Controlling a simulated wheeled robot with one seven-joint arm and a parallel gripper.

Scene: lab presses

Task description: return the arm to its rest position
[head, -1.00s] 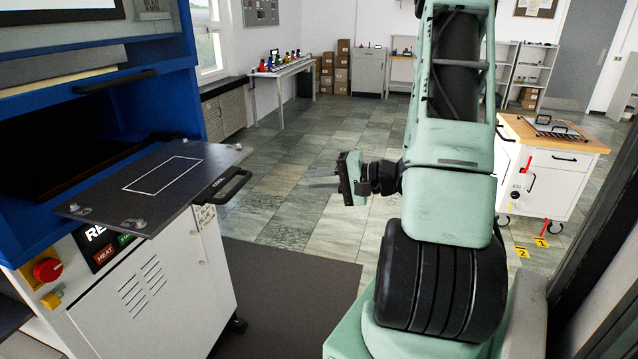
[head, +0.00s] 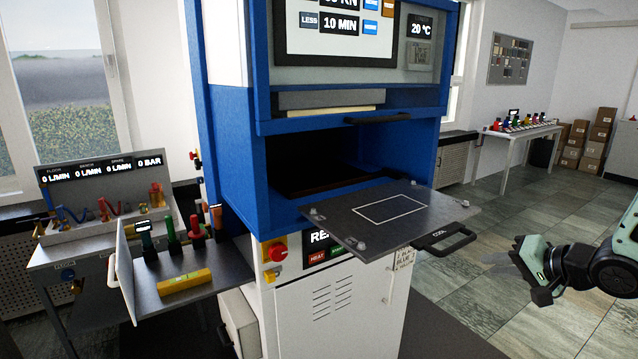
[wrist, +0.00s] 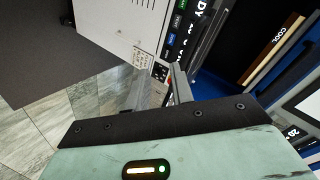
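My gripper (head: 490,264) is at the right of the head view, held in the air with its fingers pointing left toward the press. Its two grey fingers stand apart with nothing between them. In the wrist view the fingers (wrist: 157,84) also show apart, with the press front behind them. The blue and white press (head: 226,142) stands in the middle of the head view. Its dark plate (head: 345,222) with a white outlined rectangle sticks out of the opening, to the left of my gripper and apart from it. Most of my arm is out of view.
A side shelf (head: 215,279) on the press's left holds several coloured-handled tools and a yellow level (head: 184,281). A bench with gauges (head: 75,245) stands at far left. A table (head: 520,132) and cardboard boxes (head: 598,135) are at the back. Floor (head: 480,215) is clear between.

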